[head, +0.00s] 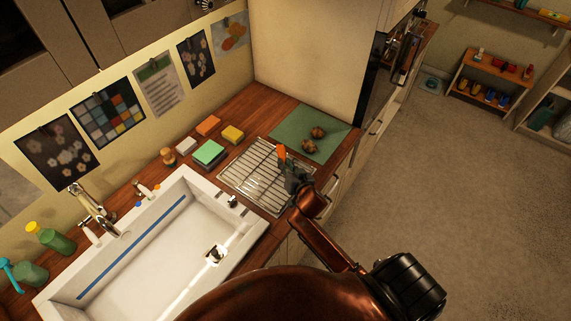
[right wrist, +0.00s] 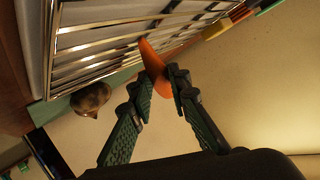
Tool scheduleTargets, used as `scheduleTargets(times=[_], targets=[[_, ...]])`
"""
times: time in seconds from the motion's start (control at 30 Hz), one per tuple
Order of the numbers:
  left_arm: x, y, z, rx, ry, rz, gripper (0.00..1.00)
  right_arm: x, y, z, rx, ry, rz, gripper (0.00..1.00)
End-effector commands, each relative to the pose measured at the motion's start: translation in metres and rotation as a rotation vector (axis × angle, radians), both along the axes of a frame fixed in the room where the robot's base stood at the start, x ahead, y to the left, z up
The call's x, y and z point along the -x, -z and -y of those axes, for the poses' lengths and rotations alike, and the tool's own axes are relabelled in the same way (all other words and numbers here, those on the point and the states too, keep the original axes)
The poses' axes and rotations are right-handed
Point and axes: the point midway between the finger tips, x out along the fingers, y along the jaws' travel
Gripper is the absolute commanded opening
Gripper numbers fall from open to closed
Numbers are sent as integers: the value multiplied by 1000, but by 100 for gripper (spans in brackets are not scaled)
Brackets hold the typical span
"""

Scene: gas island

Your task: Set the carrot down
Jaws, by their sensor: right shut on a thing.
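The orange carrot (head: 282,152) shows just beyond the fingers of my right gripper (head: 291,172) in the head view, over the metal rack. In the right wrist view the carrot (right wrist: 153,64) sits between the two fingertips of my right gripper (right wrist: 160,88), which is shut on it. Its far end points toward the bars of the wire rack (right wrist: 100,42). I cannot tell whether the carrot touches the rack. The rack (head: 240,178) lies on the wooden counter beside the sink. My left gripper is not in view.
A green mat (head: 328,149) with two brown round items (head: 310,146) lies right of the rack. A white sink (head: 140,262) is to the left. Several sponges, including a green one (head: 209,153), sit behind. A dark appliance (head: 375,75) stands at the right.

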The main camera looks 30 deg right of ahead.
Motion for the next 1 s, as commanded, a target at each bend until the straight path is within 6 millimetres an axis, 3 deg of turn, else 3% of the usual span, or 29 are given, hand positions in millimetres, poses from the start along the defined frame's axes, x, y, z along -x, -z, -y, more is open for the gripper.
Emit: scheduleTargets(times=[0.2, 0.23, 0.47, 0.8, 1.0], targets=[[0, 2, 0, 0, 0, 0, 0, 0, 3, 0, -1, 0, 0, 0], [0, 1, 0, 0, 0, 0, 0, 0, 3, 0, 0, 1, 0, 19], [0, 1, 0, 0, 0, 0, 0, 0, 2, 0, 0, 0, 0, 34], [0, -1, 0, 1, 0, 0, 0, 1, -2, 0, 1, 0, 0, 34], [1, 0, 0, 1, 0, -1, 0, 29, -11, -5, -3, 1, 0, 34]])
